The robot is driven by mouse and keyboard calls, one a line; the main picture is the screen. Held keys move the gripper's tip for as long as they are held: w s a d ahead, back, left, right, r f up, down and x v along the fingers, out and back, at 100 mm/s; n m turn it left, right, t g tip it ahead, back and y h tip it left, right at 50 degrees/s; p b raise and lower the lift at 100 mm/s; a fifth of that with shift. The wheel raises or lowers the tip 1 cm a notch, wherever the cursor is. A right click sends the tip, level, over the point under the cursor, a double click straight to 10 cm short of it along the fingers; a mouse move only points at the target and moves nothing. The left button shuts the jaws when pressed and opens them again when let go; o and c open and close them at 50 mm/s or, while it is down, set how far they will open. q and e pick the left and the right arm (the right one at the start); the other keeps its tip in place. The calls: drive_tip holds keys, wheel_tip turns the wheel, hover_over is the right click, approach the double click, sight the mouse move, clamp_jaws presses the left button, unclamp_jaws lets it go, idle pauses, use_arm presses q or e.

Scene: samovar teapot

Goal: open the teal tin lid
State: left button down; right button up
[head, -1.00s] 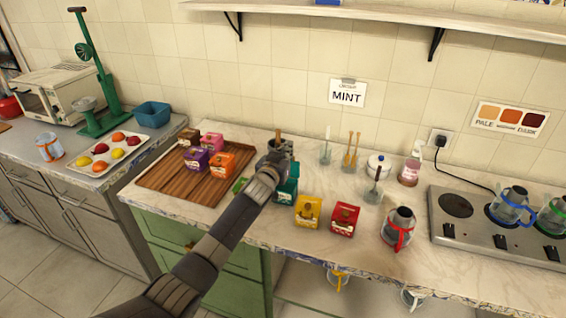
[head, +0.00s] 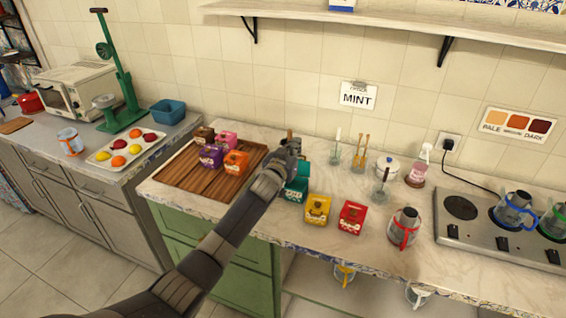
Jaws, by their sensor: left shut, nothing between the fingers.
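The teal tin (head: 294,192) stands on the marble counter, left of the yellow tin (head: 317,208). Its teal lid (head: 304,168) appears tipped up at the back, with a dark gap between it and the tin's front. My left gripper (head: 291,147) is shut and empty, just above and behind the tin, close to the raised lid. I cannot tell whether it touches the lid. My forearm hides the area left of the tin. My right gripper is not in view.
A red tin (head: 353,216) and a red-handled glass pot (head: 404,227) stand to the right. A wooden tray (head: 180,180) with several tins lies to the left. Jars with utensils (head: 359,158) stand behind, and a stove (head: 470,232) is at far right.

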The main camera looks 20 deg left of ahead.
use_arm(q)
drive_tip(key=s+d+f+g, duration=0.15)
drive_tip(key=s+f, duration=0.35)
drive_tip(key=s, duration=0.5)
drive_tip(key=s+f+g+b, duration=0.1)
drive_tip(key=s+f+g, duration=0.3)
drive_tip(key=s, duration=0.6)
drive_tip(key=s+d+f+g, duration=0.1)
drive_tip(key=s+f+g, duration=0.1)
drive_tip(key=s+f, duration=0.65)
drive_tip(key=s+m+g, duration=0.2)
drive_tip(key=s+g, duration=0.4)
drive_tip(key=s, duration=1.8)
wheel_tip(320, 180, down, 29)
drive_tip(key=s+g+b, duration=0.1)
drive_tip(key=s, duration=0.2)
drive_tip(key=s+a+f+g+b, duration=0.1)
drive_tip(key=s+a+f, duration=0.1)
drive_tip(key=s+f, duration=1.4)
drive_tip(key=shift+s+a+y, duration=0.25)
drive_tip(key=shift+a+y, duration=0.05)
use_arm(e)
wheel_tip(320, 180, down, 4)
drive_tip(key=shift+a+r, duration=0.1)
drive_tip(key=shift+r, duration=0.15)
